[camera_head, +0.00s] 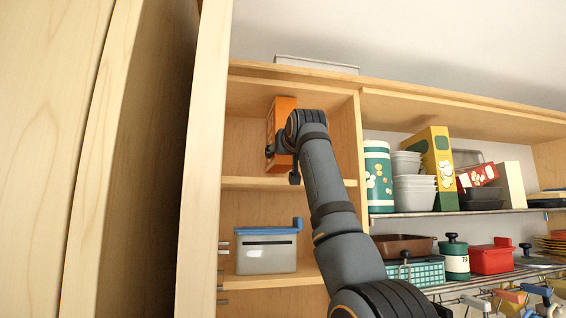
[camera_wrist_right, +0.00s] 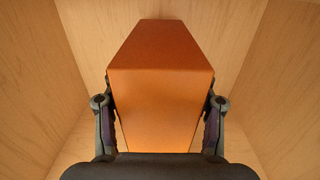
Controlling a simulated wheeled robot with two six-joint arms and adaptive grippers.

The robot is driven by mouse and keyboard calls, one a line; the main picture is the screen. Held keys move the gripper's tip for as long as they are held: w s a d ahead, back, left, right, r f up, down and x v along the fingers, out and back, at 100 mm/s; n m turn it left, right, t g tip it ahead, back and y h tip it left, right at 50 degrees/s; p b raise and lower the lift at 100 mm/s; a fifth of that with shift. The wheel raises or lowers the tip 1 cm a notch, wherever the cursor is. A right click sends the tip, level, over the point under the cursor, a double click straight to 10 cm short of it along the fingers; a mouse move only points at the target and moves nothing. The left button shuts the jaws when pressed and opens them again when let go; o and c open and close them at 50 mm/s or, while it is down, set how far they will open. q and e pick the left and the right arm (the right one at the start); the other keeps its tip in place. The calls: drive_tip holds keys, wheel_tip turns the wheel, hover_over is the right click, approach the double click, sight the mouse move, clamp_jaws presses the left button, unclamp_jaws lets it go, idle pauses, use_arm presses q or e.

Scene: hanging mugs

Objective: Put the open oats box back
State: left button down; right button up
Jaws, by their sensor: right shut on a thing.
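The orange box (camera_head: 281,115), which I take to be the oats box, stands upright inside the upper left cubby of the cabinet. My right gripper (camera_head: 284,152) is shut on it, reaching in from the lower right. In the right wrist view, the orange box (camera_wrist_right: 160,95) sits between the two fingers, one on each side, with wooden walls around it. I cannot tell whether the box's bottom touches the cubby shelf (camera_head: 262,183). No open flap shows. My left gripper is not in view.
A clear bin with a blue lid (camera_head: 266,254) stands in the cubby below. To the right, past a wooden divider (camera_head: 345,130), shelves hold a green canister (camera_head: 378,178), stacked bowls (camera_head: 414,186) and a yellow-green box (camera_head: 436,160). A cabinet door edge (camera_head: 202,160) stands at the left.

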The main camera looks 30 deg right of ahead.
sight(283, 167)
drive_tip(key=shift+s+a+f, duration=0.1)
drive_tip(key=shift+s+f, duration=0.1)
drive_tip(key=shift+f, duration=1)
drive_tip(key=shift+w+f, duration=0.3)
drive_tip(key=shift+f, duration=0.25)
drive_tip(key=shift+s+f, duration=0.1)
drive_tip(key=shift+s, duration=0.2)
drive_tip(key=o, duration=1.4)
drive_tip(key=shift+w+f, duration=0.1)
drive_tip(key=shift+w, duration=0.05)
